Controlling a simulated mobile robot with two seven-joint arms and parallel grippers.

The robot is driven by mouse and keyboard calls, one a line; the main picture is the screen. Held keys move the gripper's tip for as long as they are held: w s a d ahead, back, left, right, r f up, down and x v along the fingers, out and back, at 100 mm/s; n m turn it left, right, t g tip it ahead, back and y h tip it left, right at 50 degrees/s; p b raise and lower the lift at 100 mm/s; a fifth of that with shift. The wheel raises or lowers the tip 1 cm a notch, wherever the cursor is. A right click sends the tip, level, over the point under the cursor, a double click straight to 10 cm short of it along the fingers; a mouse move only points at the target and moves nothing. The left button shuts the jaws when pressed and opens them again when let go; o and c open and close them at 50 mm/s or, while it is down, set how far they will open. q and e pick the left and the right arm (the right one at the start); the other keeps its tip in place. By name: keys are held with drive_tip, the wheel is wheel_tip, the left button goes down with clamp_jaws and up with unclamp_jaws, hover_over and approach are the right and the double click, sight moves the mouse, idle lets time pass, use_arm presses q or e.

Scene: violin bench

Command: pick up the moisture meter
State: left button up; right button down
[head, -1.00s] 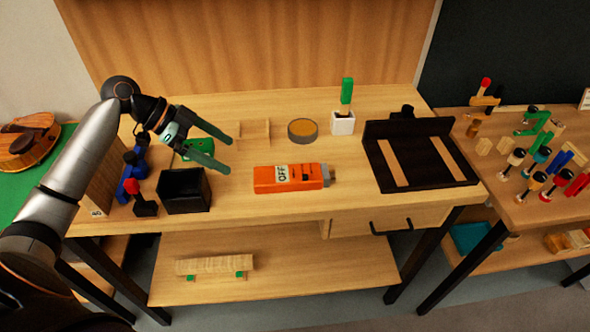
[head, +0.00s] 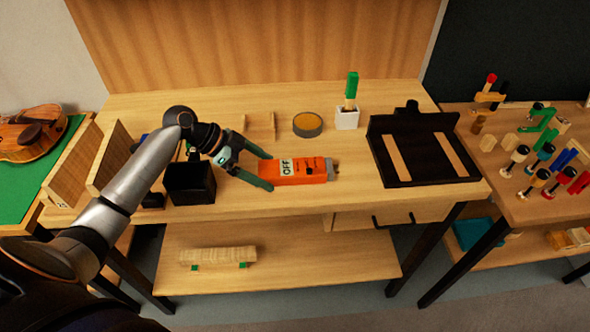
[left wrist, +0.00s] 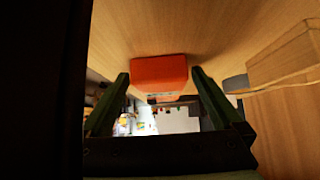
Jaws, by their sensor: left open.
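The moisture meter is an orange block (head: 312,171) with a white OFF label and a grey tip at its right end, lying on the bench top. My left gripper (head: 267,170) is open at the meter's left end, its green fingers reaching toward it. In the left wrist view the meter's orange end (left wrist: 159,73) is ahead of and between the open fingers (left wrist: 158,85). In the head view one fingertip overlaps the meter's near left corner; I cannot tell whether they touch. My right gripper is not in view.
A black box (head: 190,183) stands beside my left arm. A round tin (head: 307,125), a white holder (head: 346,119) with a green-handled tool and a black tray (head: 408,184) stand behind and right of the meter. The bench front near the meter is clear.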

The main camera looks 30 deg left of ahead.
use_arm(q)
drive_tip(key=c, duration=1.5)
drive_tip(key=shift+r, duration=0.1)
